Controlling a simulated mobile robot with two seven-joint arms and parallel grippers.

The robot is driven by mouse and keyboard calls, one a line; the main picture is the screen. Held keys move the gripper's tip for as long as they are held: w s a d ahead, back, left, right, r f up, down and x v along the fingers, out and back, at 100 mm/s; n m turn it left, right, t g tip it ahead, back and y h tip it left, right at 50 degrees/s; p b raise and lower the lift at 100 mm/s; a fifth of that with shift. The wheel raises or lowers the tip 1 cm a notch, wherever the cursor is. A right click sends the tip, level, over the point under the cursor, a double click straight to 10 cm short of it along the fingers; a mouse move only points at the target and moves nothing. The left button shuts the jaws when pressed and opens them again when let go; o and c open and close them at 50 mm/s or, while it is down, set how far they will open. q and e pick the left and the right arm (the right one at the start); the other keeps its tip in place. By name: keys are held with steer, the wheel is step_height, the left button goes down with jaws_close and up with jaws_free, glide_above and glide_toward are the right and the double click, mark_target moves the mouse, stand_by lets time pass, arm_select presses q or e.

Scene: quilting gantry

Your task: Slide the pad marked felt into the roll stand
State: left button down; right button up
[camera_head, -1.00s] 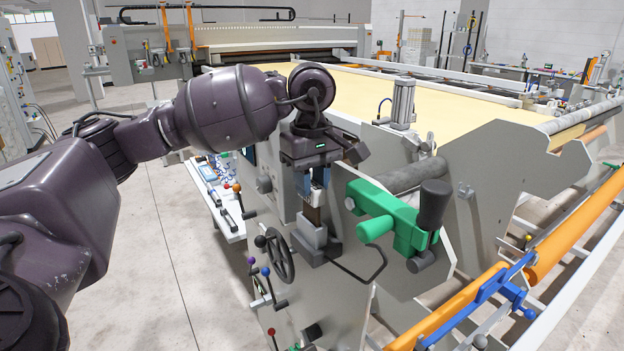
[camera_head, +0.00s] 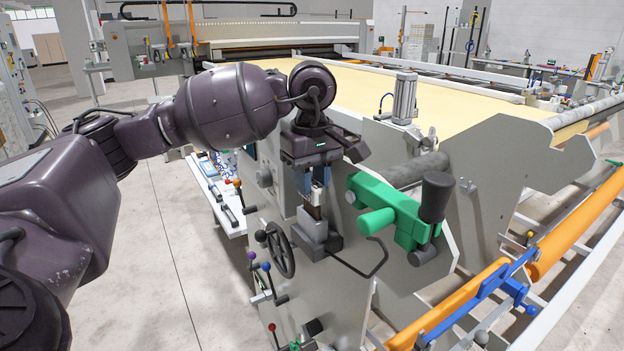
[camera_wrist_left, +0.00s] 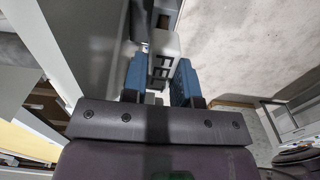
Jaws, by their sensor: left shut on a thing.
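My left gripper (camera_head: 314,183) points down in front of the machine's grey side plate, its two blue fingers shut on the pad. In the left wrist view the pad (camera_wrist_left: 163,44) is a pale block between the blue fingers (camera_wrist_left: 162,84), with dark letters reading "FEL"; the rest of the word is hidden. In the head view only a small dark and pale part of the pad shows below the fingers. Directly below is a light grey upright holder on a dark base (camera_head: 322,246), which may be the roll stand. I cannot tell whether pad and holder touch. My right gripper is not in view.
A green clamp-like part (camera_head: 383,207) with a black handle juts out just right of the gripper. A black handwheel (camera_head: 281,250) and ball-topped levers sit left and below. A bent dark rod (camera_head: 374,262) is beside the holder. Open floor lies left.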

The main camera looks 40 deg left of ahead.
arm_select(q)
steer(key=shift+r, duration=0.6)
steer(key=shift+r+p, duration=0.45)
steer(key=shift+r, duration=0.2)
stand_by(0.4)
stand_by(0.4)
